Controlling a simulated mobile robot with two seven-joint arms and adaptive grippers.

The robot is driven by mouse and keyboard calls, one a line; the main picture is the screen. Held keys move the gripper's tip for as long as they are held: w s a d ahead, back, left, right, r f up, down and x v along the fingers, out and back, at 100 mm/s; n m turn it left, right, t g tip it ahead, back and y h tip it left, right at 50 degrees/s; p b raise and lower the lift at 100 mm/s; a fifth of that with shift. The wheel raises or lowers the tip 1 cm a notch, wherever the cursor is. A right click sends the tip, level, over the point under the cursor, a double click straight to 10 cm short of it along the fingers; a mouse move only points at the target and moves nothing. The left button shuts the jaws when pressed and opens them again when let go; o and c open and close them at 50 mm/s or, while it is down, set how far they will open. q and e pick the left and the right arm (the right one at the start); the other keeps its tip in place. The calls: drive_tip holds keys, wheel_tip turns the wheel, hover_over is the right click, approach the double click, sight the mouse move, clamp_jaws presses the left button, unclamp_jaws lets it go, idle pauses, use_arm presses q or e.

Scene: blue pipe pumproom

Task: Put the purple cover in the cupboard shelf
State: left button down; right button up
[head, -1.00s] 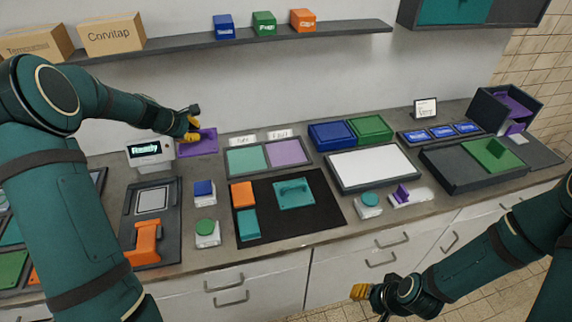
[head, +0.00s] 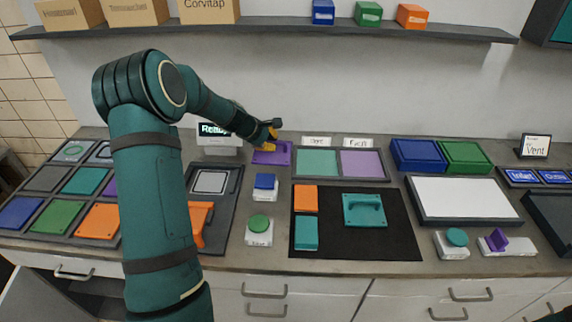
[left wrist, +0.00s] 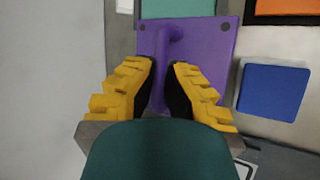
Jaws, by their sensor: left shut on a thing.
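The purple cover (head: 284,154) is a flat square plate with a raised handle. In the head view it is at the back of the counter, to the right of the "Ready" display. My left gripper (head: 271,138) is at it, coming from above and left. In the left wrist view the yellow fingers (left wrist: 158,75) are shut on the handle of the purple cover (left wrist: 208,42). I cannot tell whether the cover touches the counter. A wall cupboard with a teal front (head: 562,32) is partly in view at the top right; its inside is hidden. My right gripper is out of view.
A wall shelf (head: 290,28) with boxes runs above the counter. The "Ready" display (head: 214,130) stands close to the left gripper. A blue-topped block (head: 265,182) and a two-colour tray (head: 300,174) are nearby. A tray of coloured plates (head: 50,182) lies left.

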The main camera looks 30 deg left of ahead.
sight(271, 153)
use_arm(q)
wheel_tip(271, 153, down, 3)
drive_tip(key=shift+w+a+f+b, duration=0.1)
drive_tip(key=shift+a+f+b, duration=0.05)
drive_tip(key=shift+b, duration=0.2)
drive_tip(key=shift+f, duration=0.75)
wheel_tip(271, 153, down, 3)
drive_tip(key=shift+r+b, duration=0.1)
drive_tip(key=shift+b, duration=0.55)
drive_tip(key=c, duration=1.1)
unclamp_jaws()
drive_tip(key=shift+c, duration=0.2)
